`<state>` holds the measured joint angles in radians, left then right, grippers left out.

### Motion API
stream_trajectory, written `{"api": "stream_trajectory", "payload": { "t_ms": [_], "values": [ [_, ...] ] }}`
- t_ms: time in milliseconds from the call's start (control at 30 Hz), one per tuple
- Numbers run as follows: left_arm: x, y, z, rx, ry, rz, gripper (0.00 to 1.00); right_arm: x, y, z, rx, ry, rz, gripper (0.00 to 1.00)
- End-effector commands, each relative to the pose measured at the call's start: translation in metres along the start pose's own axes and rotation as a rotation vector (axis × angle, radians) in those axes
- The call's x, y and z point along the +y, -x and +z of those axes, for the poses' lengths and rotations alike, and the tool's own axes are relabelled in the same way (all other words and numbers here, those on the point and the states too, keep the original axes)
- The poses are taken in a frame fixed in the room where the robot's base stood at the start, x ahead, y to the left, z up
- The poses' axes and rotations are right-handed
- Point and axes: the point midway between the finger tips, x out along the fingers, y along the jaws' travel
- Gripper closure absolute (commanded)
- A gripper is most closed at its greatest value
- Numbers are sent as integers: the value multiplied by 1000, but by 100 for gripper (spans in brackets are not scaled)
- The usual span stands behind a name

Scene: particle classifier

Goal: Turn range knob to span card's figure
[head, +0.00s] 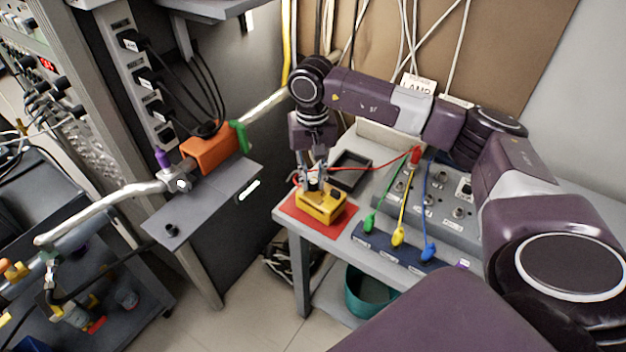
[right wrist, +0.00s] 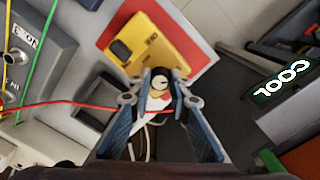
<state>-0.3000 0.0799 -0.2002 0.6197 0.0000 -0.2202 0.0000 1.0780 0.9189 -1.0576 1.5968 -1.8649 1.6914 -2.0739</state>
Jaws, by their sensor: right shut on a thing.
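A yellow box-shaped meter (head: 322,205) sits on a red mat (head: 298,212) at the left end of the white table. In the right wrist view the meter (right wrist: 180,40) has a dark window and a pale round knob (right wrist: 160,82) at its near edge. My right gripper (head: 314,184) reaches down over the meter. In the right wrist view its fingertips (right wrist: 160,86) are closed on the knob from both sides. The knob's markings are too small to read. I cannot make out a span card. My left gripper is not in view.
Behind the meter is a black open tray (head: 349,171). A grey panel (head: 440,212) with green, yellow and blue leads stands to the right. A red lead passes close by the gripper. A teal bin (head: 366,296) is under the table. A grey shelf (head: 215,212) is at left.

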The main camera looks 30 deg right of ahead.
Motion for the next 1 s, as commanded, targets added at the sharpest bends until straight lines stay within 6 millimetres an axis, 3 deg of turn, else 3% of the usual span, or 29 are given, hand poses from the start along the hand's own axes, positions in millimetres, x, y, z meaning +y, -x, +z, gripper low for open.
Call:
{"api": "stream_trajectory", "payload": {
  "t_ms": [1000],
  "values": [
    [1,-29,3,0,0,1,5,0,0,0,-8,-965,-2,100]
  ]
}}
